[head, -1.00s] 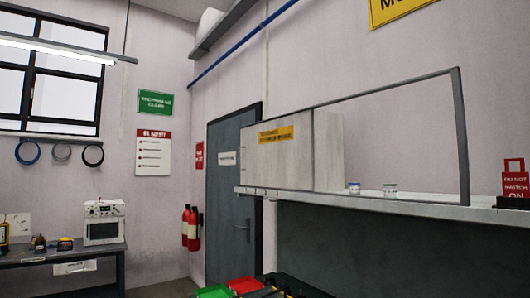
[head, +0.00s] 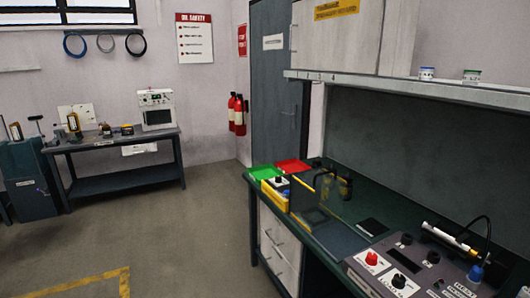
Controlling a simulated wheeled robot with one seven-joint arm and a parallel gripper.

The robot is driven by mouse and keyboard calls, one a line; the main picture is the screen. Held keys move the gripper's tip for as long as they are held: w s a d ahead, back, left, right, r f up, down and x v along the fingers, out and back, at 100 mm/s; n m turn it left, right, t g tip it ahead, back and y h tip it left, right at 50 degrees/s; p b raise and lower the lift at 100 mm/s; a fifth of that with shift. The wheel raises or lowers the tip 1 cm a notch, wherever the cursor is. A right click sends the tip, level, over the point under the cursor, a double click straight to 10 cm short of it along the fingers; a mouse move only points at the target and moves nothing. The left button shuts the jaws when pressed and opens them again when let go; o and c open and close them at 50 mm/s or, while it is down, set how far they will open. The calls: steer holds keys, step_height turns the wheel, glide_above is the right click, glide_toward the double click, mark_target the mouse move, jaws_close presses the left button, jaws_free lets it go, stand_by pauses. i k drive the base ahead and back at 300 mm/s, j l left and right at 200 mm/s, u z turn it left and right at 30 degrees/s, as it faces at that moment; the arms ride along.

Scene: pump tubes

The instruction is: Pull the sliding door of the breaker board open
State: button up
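No breaker board can be made out for certain in the head view. A pale wall cabinet (head: 345,40) with an unreadable yellow label (head: 337,9) sits above the bench at the upper right, its top cut off by the frame. Its front panels look flat and closed at the left, and its right part is an open bay. I cannot tell whether this is the sliding door. My gripper is not in view.
A green-topped workbench (head: 345,207) fills the right, bearing a green tray (head: 264,172), a red tray (head: 293,166) and a control box (head: 415,272). A side table (head: 120,180) stands at the back left. The floor (head: 190,240) between is clear.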

mark_target(333, 35)
steer(key=i+j+u, duration=0.35)
steer(key=i, duration=0.5)
steer(key=i+u, duration=0.3)
steer(key=i, duration=0.6)
steer(key=i+z, duration=0.1)
steer(key=i, duration=0.85)
steer(key=i+j+z, duration=0.15)
steer(key=i, duration=0.75)
